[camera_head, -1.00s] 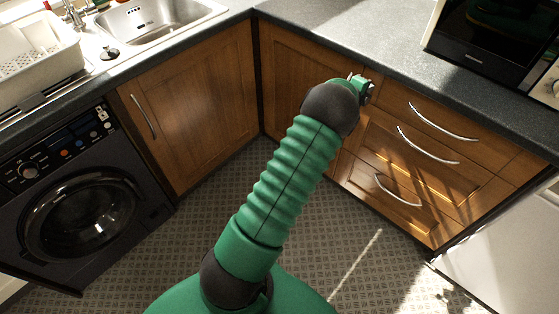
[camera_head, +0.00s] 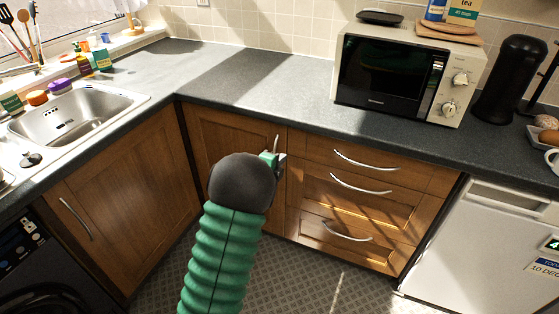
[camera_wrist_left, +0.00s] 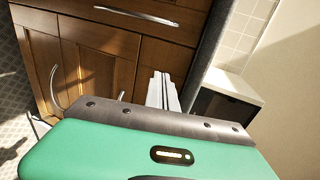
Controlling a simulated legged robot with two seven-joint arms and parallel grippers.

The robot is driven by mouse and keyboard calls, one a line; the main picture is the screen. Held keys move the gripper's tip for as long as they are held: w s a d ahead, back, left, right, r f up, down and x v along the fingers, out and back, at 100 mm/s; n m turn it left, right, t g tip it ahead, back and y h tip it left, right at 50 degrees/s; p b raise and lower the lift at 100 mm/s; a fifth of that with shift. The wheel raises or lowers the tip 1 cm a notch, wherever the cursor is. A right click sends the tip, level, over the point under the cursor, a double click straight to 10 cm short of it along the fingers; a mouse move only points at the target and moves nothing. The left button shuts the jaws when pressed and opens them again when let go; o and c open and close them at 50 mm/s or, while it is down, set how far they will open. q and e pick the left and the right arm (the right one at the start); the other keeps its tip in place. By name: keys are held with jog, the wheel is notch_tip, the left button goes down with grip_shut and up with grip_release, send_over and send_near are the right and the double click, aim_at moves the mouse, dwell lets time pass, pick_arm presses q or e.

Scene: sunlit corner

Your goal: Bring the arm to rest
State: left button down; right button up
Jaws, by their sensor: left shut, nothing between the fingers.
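My left arm, with a green ribbed sleeve and a dark grey wrist joint, comes up from the bottom of the head view. Its left gripper (camera_head: 277,160) is small there and partly hidden by the wrist. It is in front of the wooden cupboard door (camera_head: 225,140), close in the picture to the door's handle. In the left wrist view the pale fingers (camera_wrist_left: 163,92) are together with nothing held, in front of wooden cupboard fronts. I cannot tell how far they are from the wood. My right gripper is not in view.
A dark worktop (camera_head: 270,85) runs above the cupboards, with a microwave (camera_head: 390,75) on it. Drawers (camera_head: 365,190) with metal handles stand right of the gripper, then a white appliance (camera_head: 485,250). A sink (camera_head: 75,115) is at the left. Patterned floor shows below.

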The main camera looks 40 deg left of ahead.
pick_arm(q)
jog(key=s+d+f+n+g+h, duration=0.1)
jog(key=s+d+f+n+g, duration=0.3)
jog(key=s+d, duration=0.55)
jog(key=s+d+f+n+g+h, duration=0.1)
jog(key=s+d+n+g+h, duration=0.15)
jog(key=s+d+n, duration=0.5)
jog(key=s+d+f+n+g, duration=0.35)
jog(key=s+d, duration=0.55)
jog(key=d, duration=0.3)
notch_tip(320, 180, up, 18)
jog(key=s+g+p, duration=0.1)
jog(key=p, duration=1.6)
jog(key=shift+d+p, duration=0.3)
jog(key=shift+h, duration=0.25)
